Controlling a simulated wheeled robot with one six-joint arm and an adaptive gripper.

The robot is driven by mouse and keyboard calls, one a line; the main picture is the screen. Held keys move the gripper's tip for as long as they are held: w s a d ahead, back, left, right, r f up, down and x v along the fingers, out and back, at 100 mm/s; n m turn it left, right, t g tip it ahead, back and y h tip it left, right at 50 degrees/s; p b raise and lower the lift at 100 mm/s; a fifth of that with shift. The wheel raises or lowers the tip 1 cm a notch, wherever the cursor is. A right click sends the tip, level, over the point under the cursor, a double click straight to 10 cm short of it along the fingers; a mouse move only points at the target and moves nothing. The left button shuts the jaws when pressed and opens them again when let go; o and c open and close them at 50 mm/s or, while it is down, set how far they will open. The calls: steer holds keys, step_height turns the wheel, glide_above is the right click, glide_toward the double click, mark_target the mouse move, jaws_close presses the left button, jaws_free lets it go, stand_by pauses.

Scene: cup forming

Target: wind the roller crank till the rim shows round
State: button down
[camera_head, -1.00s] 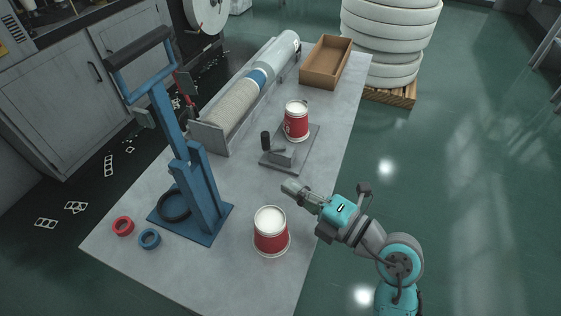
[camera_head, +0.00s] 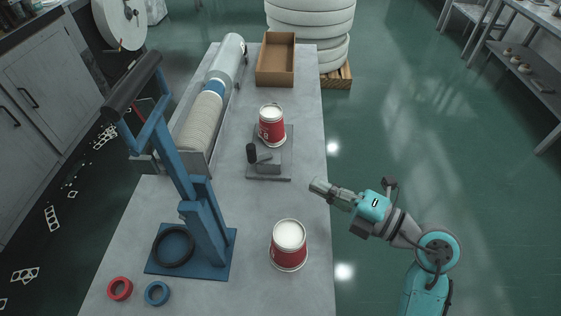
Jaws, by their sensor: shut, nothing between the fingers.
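The rim roller (camera_head: 270,167) is a grey plate with a small block on the table. Its crank shows as an upright black knob (camera_head: 251,153) on the block's left side. A red and white cup (camera_head: 271,129) stands upright on the far part of the plate; its rim is too small to judge. A second red and white cup (camera_head: 288,248) stands on the table nearer to me. My gripper (camera_head: 316,187) is shut and empty at the table's right edge, right of and nearer than the roller, touching neither the crank nor a cup.
A blue lever press (camera_head: 205,225) stands at the left, with a red ring (camera_head: 120,289) and a blue ring (camera_head: 157,293) nearby. A long tube trough (camera_head: 209,124) and an open cardboard box (camera_head: 276,62) lie at the back. Bare table lies between the press and near cup.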

mark_target(255, 153)
steer(key=x, duration=1.3)
steer(key=shift+w+a, duration=0.25)
steer(key=shift+a, duration=0.1)
